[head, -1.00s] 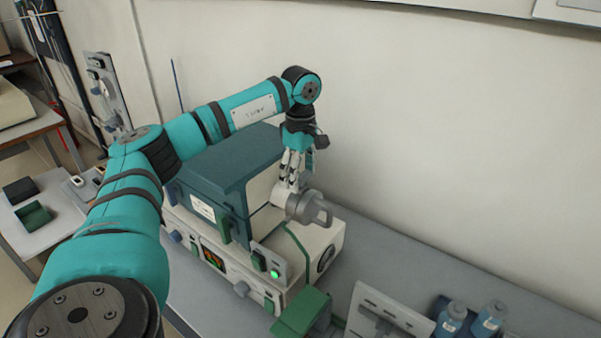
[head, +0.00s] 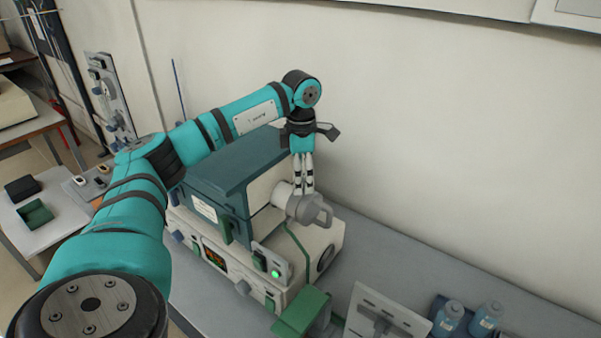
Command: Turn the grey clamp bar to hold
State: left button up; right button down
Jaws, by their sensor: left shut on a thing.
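The muffle furnace (head: 237,163) is a teal and cream box on a cream base on the bench. The grey clamp bar (head: 319,213) sticks out at the furnace's right side, on a pale round collar. My left gripper (head: 303,190) points down at this fitting from above. Its pale fingers are close together and shut on the grey clamp bar, and they hide part of it. The exact contact is too small to see. My right gripper is not in view.
A green lit button (head: 275,274) and a display (head: 213,256) are on the base's front. A green block (head: 302,312), a pale panel (head: 384,318) and blue bottles (head: 448,318) stand to the right.

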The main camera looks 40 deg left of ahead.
pick_arm(q)
jog(key=n, duration=0.4)
jog(key=shift+r+n+p, duration=0.1)
jog(key=shift+n+p, duration=0.2)
jog(key=shift+p, duration=0.05)
jog(key=n, duration=0.4)
jog(key=shift+p, duration=0.3)
jog(key=shift+n, duration=0.3)
jog(key=o, duration=1.2)
jog(key=shift+r, duration=0.1)
notch_tip(320, 180, up, 12)
jog(key=shift+f, duration=0.2)
